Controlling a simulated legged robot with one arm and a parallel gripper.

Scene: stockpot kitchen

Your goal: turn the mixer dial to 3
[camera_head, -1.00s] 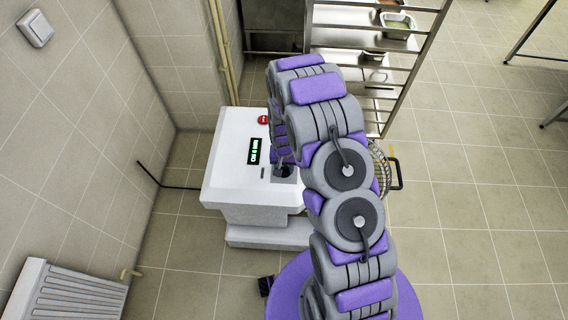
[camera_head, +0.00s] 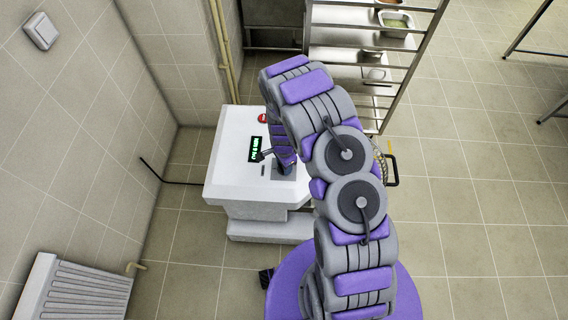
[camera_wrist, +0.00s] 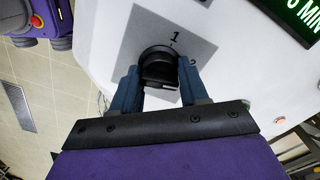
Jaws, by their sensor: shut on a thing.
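The white mixer (camera_head: 240,170) stands on the floor, its top facing up. Its black dial (camera_wrist: 160,66) sits on a grey square plate (camera_wrist: 205,45) in the wrist view. A "1" shows beside the dial, and part of another mark shows to its right; the other marks and the pointer cannot be made out. My gripper (camera_wrist: 162,85) is shut on the dial, with one blue-grey finger on each side. In the head view my gripper (camera_head: 287,163) is over the mixer's top, and my arm hides the dial.
A green-lit display (camera_head: 256,149) and a red button (camera_head: 263,118) are on the mixer's top. A wire basket or bowl (camera_head: 380,165) is partly hidden behind my arm. A metal rack (camera_head: 405,75) stands behind, and a radiator (camera_head: 85,292) is at lower left.

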